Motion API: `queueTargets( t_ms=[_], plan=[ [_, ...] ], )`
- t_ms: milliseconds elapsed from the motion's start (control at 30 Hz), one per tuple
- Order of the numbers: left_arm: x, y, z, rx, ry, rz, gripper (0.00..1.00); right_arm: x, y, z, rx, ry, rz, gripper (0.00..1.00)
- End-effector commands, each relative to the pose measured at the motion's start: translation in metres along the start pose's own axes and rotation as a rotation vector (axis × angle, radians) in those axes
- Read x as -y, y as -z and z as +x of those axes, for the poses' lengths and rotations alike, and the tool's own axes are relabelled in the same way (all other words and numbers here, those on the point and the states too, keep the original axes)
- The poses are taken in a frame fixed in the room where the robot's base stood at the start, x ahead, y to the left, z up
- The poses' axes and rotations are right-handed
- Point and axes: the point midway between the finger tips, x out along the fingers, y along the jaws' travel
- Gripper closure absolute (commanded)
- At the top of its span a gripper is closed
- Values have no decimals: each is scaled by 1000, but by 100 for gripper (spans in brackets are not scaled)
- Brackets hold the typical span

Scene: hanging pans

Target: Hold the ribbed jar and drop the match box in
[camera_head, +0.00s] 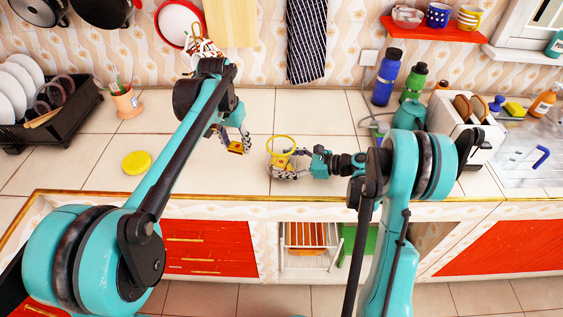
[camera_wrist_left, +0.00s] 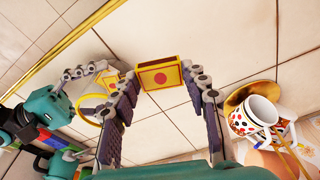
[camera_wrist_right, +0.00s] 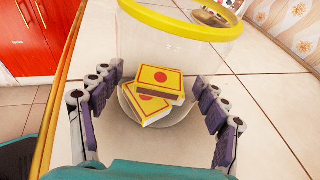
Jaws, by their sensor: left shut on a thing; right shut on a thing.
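The clear jar (camera_head: 281,152) has a yellow rim and stands on the counter. My right gripper (camera_head: 288,172) is shut on its sides; the right wrist view shows the jar (camera_wrist_right: 178,24) between the fingers. Two yellow match boxes with red dots (camera_wrist_right: 155,92) lie at the bottom inside it. My left gripper (camera_head: 240,140) is shut on another match box (camera_wrist_left: 160,76), held above the counter to the left of the jar in the head view. The jar's yellow rim also shows in the left wrist view (camera_wrist_left: 83,111). Ribs on the jar are hard to make out.
A round yellow lid (camera_head: 136,162) lies on the counter at left. A dish rack (camera_head: 60,115) stands further left. Blue (camera_head: 387,77) and green bottles (camera_head: 414,83) and a toaster (camera_head: 465,130) stand at right. The counter between the left gripper and jar is clear.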

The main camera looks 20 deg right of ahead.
Motion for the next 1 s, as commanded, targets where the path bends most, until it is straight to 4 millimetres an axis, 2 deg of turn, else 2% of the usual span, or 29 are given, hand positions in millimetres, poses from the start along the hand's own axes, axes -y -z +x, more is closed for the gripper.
queueTargets(
  t_ms=[33,100,200,300,433,567,1000],
  plan=[
    [-18,16,-12,0,-6,40,67,0,1,0,-2,0,-1,55],
    [-39,33,-28,0,-13,85,67,0,1,0,-2,0,-1,56],
    [-65,49,-46,0,-21,137,67,0,1,0,-2,0,-1,56],
    [-84,58,-59,0,-26,174,67,0,1,0,-2,0,-1,55],
    [-96,63,-67,0,-30,198,67,0,1,0,-2,0,-1,55],
    [-99,63,-61,0,-31,204,67,0,1,0,-2,0,-1,55],
    [-98,56,-15,0,-31,202,67,0,1,0,-2,-1,-1,55]
  ],
)
